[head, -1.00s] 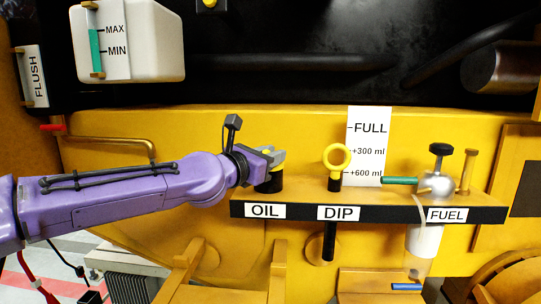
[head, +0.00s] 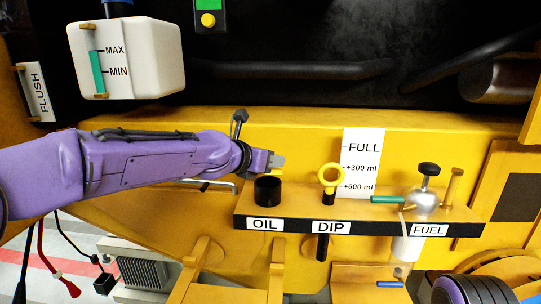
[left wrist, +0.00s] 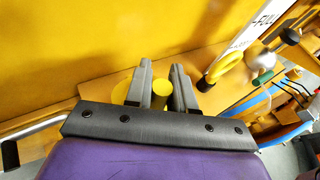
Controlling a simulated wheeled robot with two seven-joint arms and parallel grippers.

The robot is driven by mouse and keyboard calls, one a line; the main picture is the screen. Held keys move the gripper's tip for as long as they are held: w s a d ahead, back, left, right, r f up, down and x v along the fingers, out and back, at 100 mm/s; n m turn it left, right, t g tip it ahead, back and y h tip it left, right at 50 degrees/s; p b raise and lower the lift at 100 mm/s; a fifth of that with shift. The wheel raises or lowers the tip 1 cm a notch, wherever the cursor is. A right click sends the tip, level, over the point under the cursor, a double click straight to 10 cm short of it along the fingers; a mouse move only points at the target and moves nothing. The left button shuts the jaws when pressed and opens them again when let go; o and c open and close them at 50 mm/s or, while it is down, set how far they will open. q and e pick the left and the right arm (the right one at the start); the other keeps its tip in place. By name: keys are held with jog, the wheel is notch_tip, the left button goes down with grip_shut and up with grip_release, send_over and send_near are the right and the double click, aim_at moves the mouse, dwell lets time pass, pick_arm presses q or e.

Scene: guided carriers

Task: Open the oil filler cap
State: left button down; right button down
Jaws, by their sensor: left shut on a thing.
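The black oil filler neck (head: 268,190) stands on the shelf above the OIL label (head: 265,224). Its dark top shows uncovered. My left gripper (head: 274,161) is just above the neck, shut on the yellow oil filler cap. In the left wrist view, the cap's raised grip (left wrist: 160,88) sits between the two grey fingers, with its wider yellow disc (left wrist: 121,92) beside them. In the head view the gripper hides most of the cap. My right gripper is not in view.
The yellow ring dipstick (head: 331,176) stands right of the neck, before a white level card (head: 362,160). The fuel fitting (head: 422,201) with a green lever (head: 387,199) is farther right. A white tank (head: 150,58) hangs at upper left.

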pick_arm(q)
jog(key=shift+w+r+n+g, duration=0.3)
jog(key=shift+w+r+g, duration=0.15)
jog(key=shift+g, duration=0.25)
jog(key=shift+w, duration=0.1)
jog(key=shift+f, duration=0.1)
